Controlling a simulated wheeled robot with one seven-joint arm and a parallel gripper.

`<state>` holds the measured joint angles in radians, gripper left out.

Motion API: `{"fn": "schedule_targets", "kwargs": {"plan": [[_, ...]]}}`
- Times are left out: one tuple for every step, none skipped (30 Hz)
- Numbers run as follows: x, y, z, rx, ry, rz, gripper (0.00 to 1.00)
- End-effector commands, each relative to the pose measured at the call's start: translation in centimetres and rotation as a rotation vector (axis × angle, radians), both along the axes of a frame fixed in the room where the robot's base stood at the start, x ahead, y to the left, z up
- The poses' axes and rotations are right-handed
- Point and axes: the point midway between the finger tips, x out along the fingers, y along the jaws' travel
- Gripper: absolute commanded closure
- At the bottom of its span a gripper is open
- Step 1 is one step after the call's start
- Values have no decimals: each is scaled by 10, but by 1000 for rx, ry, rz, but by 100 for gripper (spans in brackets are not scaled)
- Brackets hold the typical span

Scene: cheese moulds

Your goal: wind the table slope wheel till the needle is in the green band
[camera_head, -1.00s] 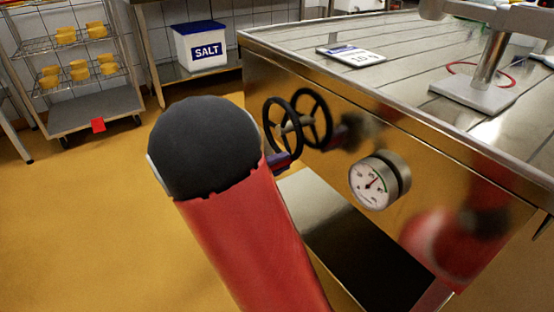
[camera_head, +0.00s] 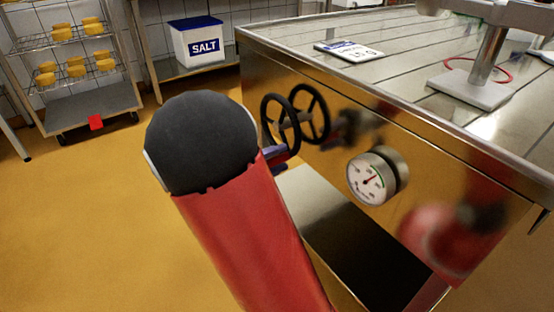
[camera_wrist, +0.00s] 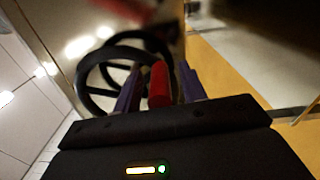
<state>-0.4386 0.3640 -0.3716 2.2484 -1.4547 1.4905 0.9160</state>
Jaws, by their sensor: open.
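The black slope wheel (camera_head: 265,120) stands on the steel side of the table (camera_head: 420,150), with its reflection beside it. In the wrist view the wheel rim (camera_wrist: 80,85) is left of my gripper (camera_wrist: 158,92). The two purple fingers stand apart on either side of the wheel's red handle (camera_wrist: 158,85); I cannot tell whether they touch it. In the head view my red arm hides most of the gripper. The round white gauge (camera_head: 366,182) is right of the wheel. Its needle points up and right; a green band shows at the dial's right. Whether they meet is unclear.
A scale-like plate (camera_head: 349,50) and a metal stand (camera_head: 472,90) are on the tabletop. A salt bin (camera_head: 197,45) is on a shelf behind. A rack (camera_head: 85,100) with several yellow cheeses stands at back left. The yellow floor at left is clear.

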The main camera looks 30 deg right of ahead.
Motion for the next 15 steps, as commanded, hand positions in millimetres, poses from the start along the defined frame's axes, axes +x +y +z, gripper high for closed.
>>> {"fn": "schedule_targets", "kwargs": {"plan": [[1,4,0,0,0,3,59],[1,7,0,0,-1,4,59],[1,13,0,1,-1,5,59],[1,18,0,1,-1,5,59],[1,23,0,1,-1,6,59],[0,30,-1,2,0,6,59],[0,36,0,1,-1,6,59],[0,41,0,1,0,6,59],[0,48,-1,1,0,5,59],[-1,53,-1,0,1,5,59],[-1,57,-1,0,1,5,59],[-1,62,-1,0,0,3,59],[-1,66,-1,0,0,3,59],[-1,69,0,-1,0,3,59],[-2,72,0,0,0,3,59]]}}
